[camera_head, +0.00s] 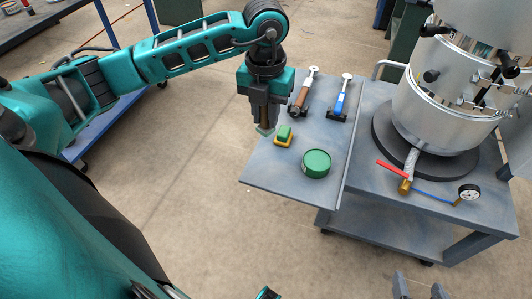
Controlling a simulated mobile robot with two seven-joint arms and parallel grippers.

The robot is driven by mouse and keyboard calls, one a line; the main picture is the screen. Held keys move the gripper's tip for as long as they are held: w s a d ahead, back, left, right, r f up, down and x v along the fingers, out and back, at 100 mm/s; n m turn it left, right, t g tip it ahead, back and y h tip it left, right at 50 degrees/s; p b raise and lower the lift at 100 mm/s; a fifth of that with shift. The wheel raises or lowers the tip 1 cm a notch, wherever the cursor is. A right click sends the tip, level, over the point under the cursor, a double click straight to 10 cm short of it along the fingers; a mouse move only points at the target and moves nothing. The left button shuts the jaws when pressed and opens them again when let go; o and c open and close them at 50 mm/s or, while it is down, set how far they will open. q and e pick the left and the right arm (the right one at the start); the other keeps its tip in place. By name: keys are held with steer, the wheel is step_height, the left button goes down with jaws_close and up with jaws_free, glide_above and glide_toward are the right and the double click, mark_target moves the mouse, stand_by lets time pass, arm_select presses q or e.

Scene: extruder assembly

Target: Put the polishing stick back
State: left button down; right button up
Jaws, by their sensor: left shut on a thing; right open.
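My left gripper (264,122) is above the left part of the grey table, pointing down. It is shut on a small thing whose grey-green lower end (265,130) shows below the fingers. The rest is hidden by the fingers, so I cannot tell for sure that it is the polishing stick. Just right of it is a green block on a yellow base (284,136). Behind lie a brown-handled tool (300,96) and a blue-handled tool (341,97), each with a dark rest. My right gripper (420,289) shows at the bottom edge, open and empty.
A round green tin (316,163) stands near the front of the grey table (270,182). A large metal extruder vessel (430,120) stands at the right, with a red-handled valve (393,171) and a gauge (469,192). The tabletop around the tin is clear.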

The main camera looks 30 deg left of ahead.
arm_select(q)
steer(key=shift+f+b, duration=0.95)
steer(key=shift+f, duration=5.5)
steer(key=shift+f, duration=0.1)
